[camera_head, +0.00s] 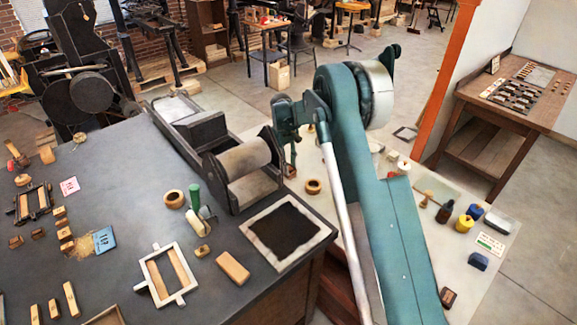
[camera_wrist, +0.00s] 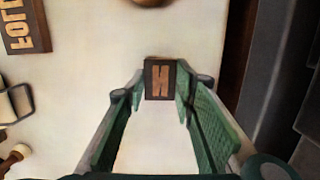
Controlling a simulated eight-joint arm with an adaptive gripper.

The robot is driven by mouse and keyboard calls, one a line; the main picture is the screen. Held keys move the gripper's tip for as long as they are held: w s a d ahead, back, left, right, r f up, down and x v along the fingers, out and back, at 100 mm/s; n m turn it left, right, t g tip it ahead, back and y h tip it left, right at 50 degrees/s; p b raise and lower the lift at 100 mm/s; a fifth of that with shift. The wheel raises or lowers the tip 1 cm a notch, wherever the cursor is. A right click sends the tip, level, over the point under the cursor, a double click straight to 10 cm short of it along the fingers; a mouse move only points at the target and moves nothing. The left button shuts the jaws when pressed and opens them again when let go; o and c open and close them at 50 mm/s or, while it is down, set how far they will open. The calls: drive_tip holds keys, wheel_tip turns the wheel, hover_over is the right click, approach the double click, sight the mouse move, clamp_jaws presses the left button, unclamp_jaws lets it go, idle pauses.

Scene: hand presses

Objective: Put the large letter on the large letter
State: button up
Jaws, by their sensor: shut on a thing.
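In the wrist view, a small dark block with a raised tan letter, which looks like an H (camera_wrist: 159,80), sits between the tips of my green-padded fingers. My gripper (camera_wrist: 160,92) is shut on it, with a finger pad on each side. In the head view my gripper (camera_head: 290,160) points down at the left edge of the pale table, and the block is too small to read there. A larger dark block with several raised tan letters (camera_wrist: 25,25) lies at the top left of the wrist view. I cannot tell which other piece is the second large letter.
The dark table on the left carries a hand press (camera_head: 240,165), a white-framed dark panel (camera_head: 252,228) and wooden blocks. My arm hides part of the pale table.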

drive_tip(key=o, duration=0.9)
drive_tip(key=shift+c, duration=0.2)
drive_tip(key=shift+r, duration=0.1)
wheel_tip(320, 180, up, 12)
drive_tip(key=w+a+p, duration=0.1)
drive_tip(key=shift+w+a, duration=0.15)
idle(0.4)
